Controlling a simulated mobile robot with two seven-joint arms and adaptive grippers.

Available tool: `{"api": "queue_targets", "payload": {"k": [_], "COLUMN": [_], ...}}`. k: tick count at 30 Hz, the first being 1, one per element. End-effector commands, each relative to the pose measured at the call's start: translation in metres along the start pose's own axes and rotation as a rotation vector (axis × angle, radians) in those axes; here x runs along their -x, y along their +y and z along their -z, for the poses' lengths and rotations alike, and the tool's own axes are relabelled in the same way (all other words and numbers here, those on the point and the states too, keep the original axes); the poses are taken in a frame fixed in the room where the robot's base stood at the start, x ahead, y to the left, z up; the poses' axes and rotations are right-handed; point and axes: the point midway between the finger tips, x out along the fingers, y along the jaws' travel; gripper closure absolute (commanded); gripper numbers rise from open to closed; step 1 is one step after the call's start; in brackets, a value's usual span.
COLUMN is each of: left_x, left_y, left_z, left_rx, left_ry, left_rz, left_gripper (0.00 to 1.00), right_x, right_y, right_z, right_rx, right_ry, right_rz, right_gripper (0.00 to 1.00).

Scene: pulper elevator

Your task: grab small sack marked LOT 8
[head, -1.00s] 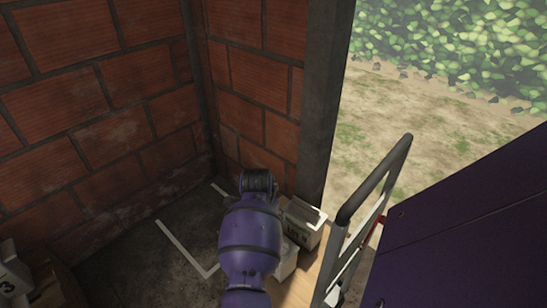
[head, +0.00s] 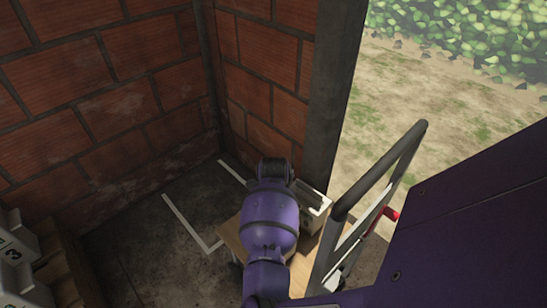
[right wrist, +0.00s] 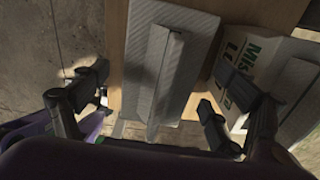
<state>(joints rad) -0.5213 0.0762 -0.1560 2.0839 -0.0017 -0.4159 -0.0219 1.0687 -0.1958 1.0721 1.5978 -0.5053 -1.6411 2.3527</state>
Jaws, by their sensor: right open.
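Two pale sacks lie on a wooden board in the right wrist view. The middle sack (right wrist: 192,62) shows a plain face with a raised seam or fold. The sack at right (right wrist: 291,62) carries green and dark print that is partly cut off, so I cannot read a lot number. In the head view a pale sack (head: 318,205) shows beside my purple arm, which hides most of the load. My right gripper (right wrist: 158,92) is open, its fingers on either side of the middle sack in the picture; contact cannot be told. My left gripper is not in view.
The board (head: 230,238) belongs to a cart with a tall grey handle (head: 385,165). Brick walls and a dark post (head: 335,95) stand behind. White marks outline bare floor (head: 165,240) at left. Pale numbered blocks or sacks (head: 18,245) rest by wood at far left.

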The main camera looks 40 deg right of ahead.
Motion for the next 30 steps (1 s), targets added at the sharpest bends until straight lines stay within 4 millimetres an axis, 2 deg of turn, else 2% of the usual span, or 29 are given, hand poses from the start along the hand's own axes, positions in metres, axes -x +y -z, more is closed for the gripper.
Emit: {"api": "queue_targets", "payload": {"k": [3, 11, 30], "left_x": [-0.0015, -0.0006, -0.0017], "left_y": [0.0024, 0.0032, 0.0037], "left_z": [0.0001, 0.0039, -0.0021], "left_rx": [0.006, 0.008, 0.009], "left_ry": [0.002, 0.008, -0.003], "left_rz": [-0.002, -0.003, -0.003], "left_gripper": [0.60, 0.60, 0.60], "right_x": [-0.0114, -0.0120, -0.0117], "right_y": [0.0001, 0.0003, 0.0006], "right_z": [0.0005, 0.0000, -0.0001], "right_rx": [-0.002, -0.002, -0.001], "right_ry": [0.000, -0.002, -0.002], "right_rz": [0.000, 0.000, -0.001], "right_gripper": [0.12, 0.13, 0.96]}}
